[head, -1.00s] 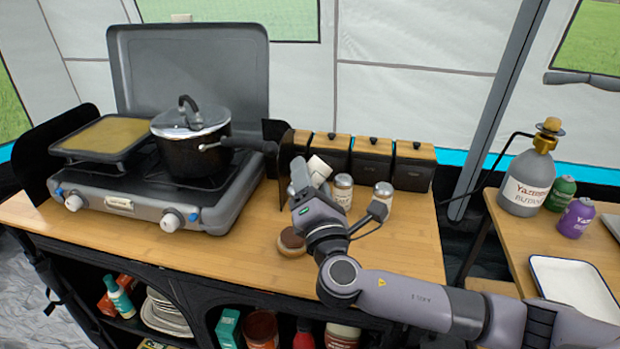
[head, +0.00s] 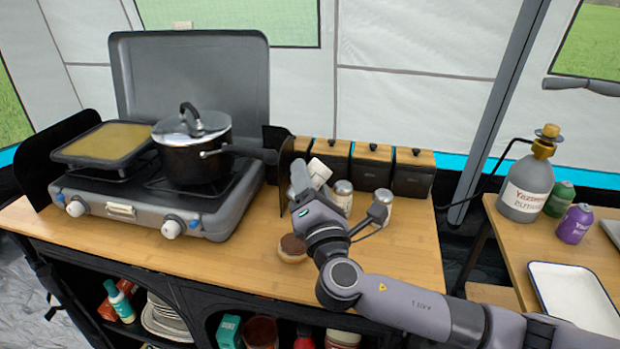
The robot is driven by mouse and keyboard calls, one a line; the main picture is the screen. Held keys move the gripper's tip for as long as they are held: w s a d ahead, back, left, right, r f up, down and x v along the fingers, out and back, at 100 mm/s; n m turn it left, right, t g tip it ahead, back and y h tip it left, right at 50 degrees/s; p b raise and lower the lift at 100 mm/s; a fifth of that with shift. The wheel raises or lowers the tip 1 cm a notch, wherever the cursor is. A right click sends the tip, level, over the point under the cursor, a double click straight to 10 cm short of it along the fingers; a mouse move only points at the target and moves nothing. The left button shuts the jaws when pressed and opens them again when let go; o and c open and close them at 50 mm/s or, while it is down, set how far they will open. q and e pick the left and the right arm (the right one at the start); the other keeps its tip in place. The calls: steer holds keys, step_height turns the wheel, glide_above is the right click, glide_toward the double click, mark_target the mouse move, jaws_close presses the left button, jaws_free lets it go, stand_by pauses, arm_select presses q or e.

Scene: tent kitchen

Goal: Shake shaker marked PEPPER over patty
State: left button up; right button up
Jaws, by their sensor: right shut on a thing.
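My right gripper (head: 309,180) is shut on a tilted whitish object (head: 319,171), which looks like a shaker, and holds it above the counter. Its marking cannot be read and part of it is hidden by the gripper. The brown patty (head: 293,244) lies on a pale bun on the wooden counter, below and a little left of the gripper, near my wrist. Two more shakers with metal tops stand upright behind the arm: one shaker (head: 343,193) just right of the gripper, another shaker (head: 384,197) farther right. Their labels are not legible. My left gripper is not in view.
A camping stove (head: 120,211) with a griddle (head: 101,160) and a lidded pot (head: 192,160) stands on the left. Black canisters with wooden lids (head: 371,153) line the back. The counter front (head: 210,262) is clear. A side table on the right holds a gas bottle (head: 526,187) and tray (head: 545,269).

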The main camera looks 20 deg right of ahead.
mark_target(310, 168)
steer(key=shift+f, duration=0.75)
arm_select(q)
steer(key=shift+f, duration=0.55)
arm_select(e)
steer(key=shift+r, duration=0.15)
step_height(310, 168, up, 5)
steer(key=p, duration=0.4)
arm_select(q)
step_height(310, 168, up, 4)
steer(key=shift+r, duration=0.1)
arm_select(e)
steer(key=shift+f, duration=0.2)
step_height(310, 168, down, 5)
steer(key=b, duration=0.4)
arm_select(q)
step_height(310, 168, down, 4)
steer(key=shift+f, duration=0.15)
arm_select(e)
steer(key=shift+r, duration=0.25)
